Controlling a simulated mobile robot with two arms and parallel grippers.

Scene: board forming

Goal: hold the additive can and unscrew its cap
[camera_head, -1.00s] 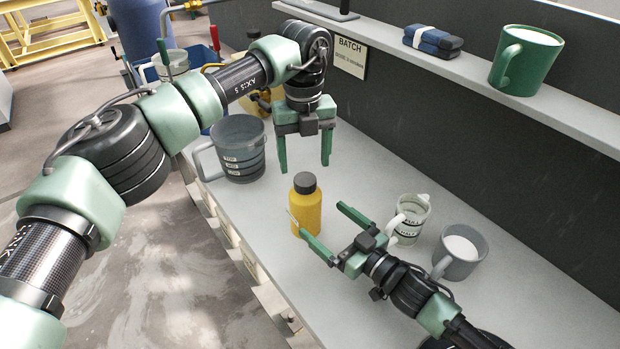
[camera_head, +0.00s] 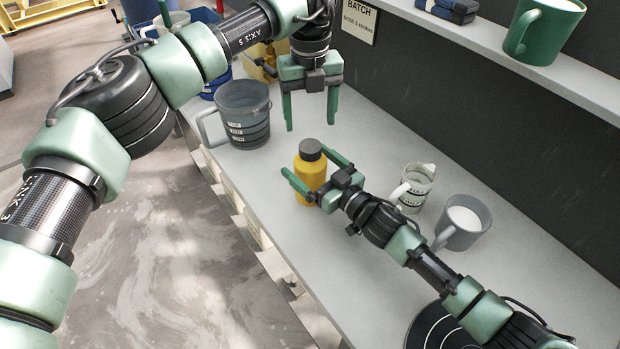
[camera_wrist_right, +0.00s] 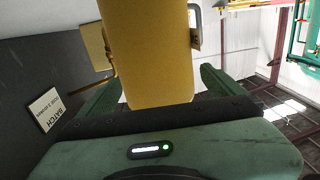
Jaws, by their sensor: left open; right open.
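The additive can, yellow with a dark cap (camera_head: 310,149), stands upright on the grey bench; its yellow body (camera_head: 308,172) shows above my right gripper. My right gripper (camera_head: 314,166) is open, with one finger on each side of the can. In the right wrist view the can body (camera_wrist_right: 150,50) fills the space between the two green fingers, and the cap is out of frame. My left gripper (camera_head: 311,112) is open and empty, pointing down above the can, with its fingertips a little higher than the cap.
A large grey jug (camera_head: 245,118) stands left of the can. A clear measuring cup (camera_head: 414,188) and a grey mug (camera_head: 463,222) with white contents stand to the right. A shelf (camera_head: 480,42) above holds a green mug (camera_head: 541,30). The bench front is clear.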

